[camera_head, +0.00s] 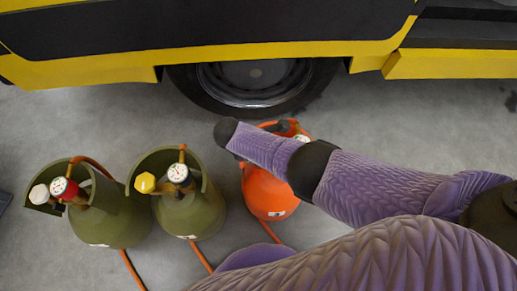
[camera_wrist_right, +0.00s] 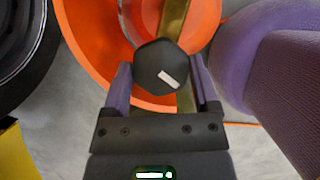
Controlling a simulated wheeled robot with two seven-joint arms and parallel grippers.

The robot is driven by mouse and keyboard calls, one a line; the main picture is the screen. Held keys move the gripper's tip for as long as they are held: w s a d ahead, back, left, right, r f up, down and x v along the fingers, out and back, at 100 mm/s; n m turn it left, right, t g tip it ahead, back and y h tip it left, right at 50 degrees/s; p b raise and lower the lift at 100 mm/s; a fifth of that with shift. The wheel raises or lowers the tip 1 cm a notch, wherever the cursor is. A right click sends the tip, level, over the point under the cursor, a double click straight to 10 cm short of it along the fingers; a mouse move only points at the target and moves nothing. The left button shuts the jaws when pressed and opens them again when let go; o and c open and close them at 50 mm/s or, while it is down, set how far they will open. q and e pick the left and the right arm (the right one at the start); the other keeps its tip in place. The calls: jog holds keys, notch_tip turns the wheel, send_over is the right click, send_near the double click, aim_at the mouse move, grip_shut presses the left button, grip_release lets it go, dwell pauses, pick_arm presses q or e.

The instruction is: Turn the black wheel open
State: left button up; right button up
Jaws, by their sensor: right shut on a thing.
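The black wheel (camera_wrist_right: 158,62) is a dark, many-sided knob with a white mark on its face, in the right wrist view. It sits on the orange cylinder (camera_head: 268,190), at a brass-coloured valve (camera_wrist_right: 174,20). My right gripper (camera_wrist_right: 161,82) has one finger on each side of the wheel and is shut on it. In the head view my purple right arm crosses over the orange cylinder and hides the wheel and most of the gripper. My left gripper is not in view.
Two olive-green cylinders, the nearer-left one (camera_head: 110,220) and the middle one (camera_head: 190,212), stand left of the orange one, with gauges and white, red and yellow knobs. Orange hoses run along the grey floor. A yellow-black vehicle with a tyre (camera_head: 215,98) is behind.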

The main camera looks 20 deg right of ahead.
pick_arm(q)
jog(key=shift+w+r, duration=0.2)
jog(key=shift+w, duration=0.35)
pick_arm(e)
jog(key=shift+n+t, duration=0.3)
jog(key=shift+n, duration=0.4)
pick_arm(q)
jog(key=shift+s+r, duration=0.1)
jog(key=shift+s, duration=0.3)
pick_arm(e)
jog(key=o, duration=1.1)
pick_arm(q)
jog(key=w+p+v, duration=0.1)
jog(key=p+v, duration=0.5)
jog(key=p, duration=0.1)
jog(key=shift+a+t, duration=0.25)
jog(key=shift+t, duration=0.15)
pick_arm(e)
jog(key=v, duration=1)
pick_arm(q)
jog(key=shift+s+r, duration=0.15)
